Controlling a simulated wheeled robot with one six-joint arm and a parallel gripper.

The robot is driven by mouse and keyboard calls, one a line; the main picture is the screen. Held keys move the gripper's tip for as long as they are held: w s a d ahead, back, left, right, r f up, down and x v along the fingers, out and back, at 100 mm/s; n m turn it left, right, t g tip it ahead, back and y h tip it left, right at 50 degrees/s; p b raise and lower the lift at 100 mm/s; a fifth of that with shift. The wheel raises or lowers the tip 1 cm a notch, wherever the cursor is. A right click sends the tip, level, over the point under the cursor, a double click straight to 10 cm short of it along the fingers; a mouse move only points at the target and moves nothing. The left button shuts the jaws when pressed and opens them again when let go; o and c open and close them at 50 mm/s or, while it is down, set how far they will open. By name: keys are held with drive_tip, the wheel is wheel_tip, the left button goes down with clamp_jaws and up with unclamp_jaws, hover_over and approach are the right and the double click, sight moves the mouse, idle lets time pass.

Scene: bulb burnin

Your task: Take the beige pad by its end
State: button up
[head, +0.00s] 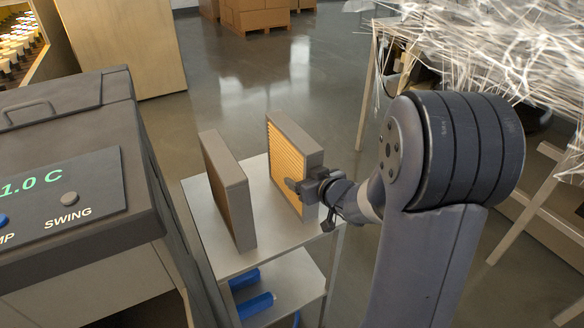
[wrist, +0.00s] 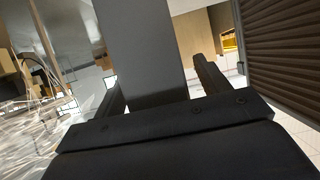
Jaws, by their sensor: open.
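The beige pad (head: 284,155) stands upright on the cart in the head view, with a yellow-beige ribbed face and a grey frame. My gripper (head: 306,188) is at its near end, with one dark finger in front of the ribbed face; the other finger is hidden there. In the wrist view the pad's grey end (wrist: 141,45) lies between the two fingers of my open gripper (wrist: 158,80). A narrow gap shows beside the right finger. I cannot tell whether the left finger touches the pad.
A second upright pad (head: 233,190) with a brown face stands to the left on the cart top (head: 262,243); its ribbed face (wrist: 288,50) is right of the fingers in the wrist view. A control cabinet (head: 60,190) is at left. A tangle of pale strands (head: 490,50) lies at upper right.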

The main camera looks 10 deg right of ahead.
drive_tip(key=c, duration=1.3)
drive_tip(key=shift+o, duration=0.2)
drive_tip(key=shift+r, duration=0.1)
